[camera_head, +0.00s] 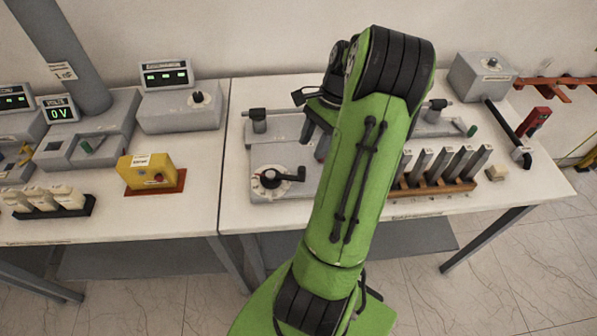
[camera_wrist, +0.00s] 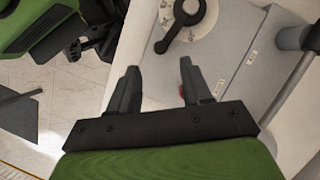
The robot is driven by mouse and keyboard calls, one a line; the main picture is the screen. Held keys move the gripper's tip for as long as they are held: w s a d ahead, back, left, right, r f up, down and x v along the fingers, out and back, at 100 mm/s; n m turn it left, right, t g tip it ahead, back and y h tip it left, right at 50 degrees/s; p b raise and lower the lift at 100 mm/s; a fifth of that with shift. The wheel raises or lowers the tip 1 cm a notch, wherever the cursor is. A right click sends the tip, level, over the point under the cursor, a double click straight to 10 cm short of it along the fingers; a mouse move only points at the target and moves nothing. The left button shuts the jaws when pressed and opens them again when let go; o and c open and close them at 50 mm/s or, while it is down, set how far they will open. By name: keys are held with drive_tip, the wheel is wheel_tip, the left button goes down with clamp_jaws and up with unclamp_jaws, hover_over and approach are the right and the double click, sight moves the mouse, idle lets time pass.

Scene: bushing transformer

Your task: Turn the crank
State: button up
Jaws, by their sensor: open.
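The crank (camera_head: 283,176) is a black lever on a round white dial. It stands on the grey plate of a bench device, left of my arm in the head view. In the wrist view the black lever (camera_wrist: 181,25) shows at the top, beyond my fingertips. My gripper (camera_wrist: 157,72) is open, with two black fingers apart and nothing between them. The lever lies ahead of the fingers and is not between them. In the head view my green arm hides much of the device, and the fingers are hard to make out.
A yellow box (camera_head: 147,171) and a grey meter box (camera_head: 180,108) are on the left table. A grey box (camera_head: 482,76) stands at the back right. The white tabletop (camera_head: 236,190) is clear left of the crank.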

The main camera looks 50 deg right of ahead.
sight(303, 168)
drive_tip(key=b+x, duration=0.1)
drive_tip(key=x, duration=0.8)
drive_tip(key=shift+f+b, duration=0.2)
drive_tip(key=shift+b, duration=0.1)
drive_tip(key=shift+c, duration=0.5)
clamp_jaws()
drive_tip(key=shift+r, duration=0.1)
